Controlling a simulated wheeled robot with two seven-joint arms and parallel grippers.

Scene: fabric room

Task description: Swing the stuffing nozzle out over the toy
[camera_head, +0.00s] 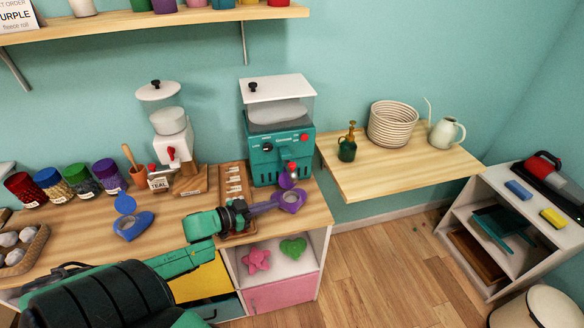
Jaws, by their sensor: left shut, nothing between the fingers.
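The teal stuffing machine (262,152) stands at the right end of the wooden worktop, with a clear hopper and a white lid on top. A small spout with a red tip (292,167), which looks like the nozzle, is on its lower front right. A purple heart-shaped toy (291,201) with a pale round centre lies in front of the machine, below the spout. My left gripper (264,206) is shut and empty at the toy's left side; I cannot tell whether it touches it. My right gripper is not in view.
A white machine (175,142) stands further left. A blue heart (133,226) lies on the worktop beside my left arm. A slotted wooden rack (232,180) stands left of the teal machine.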

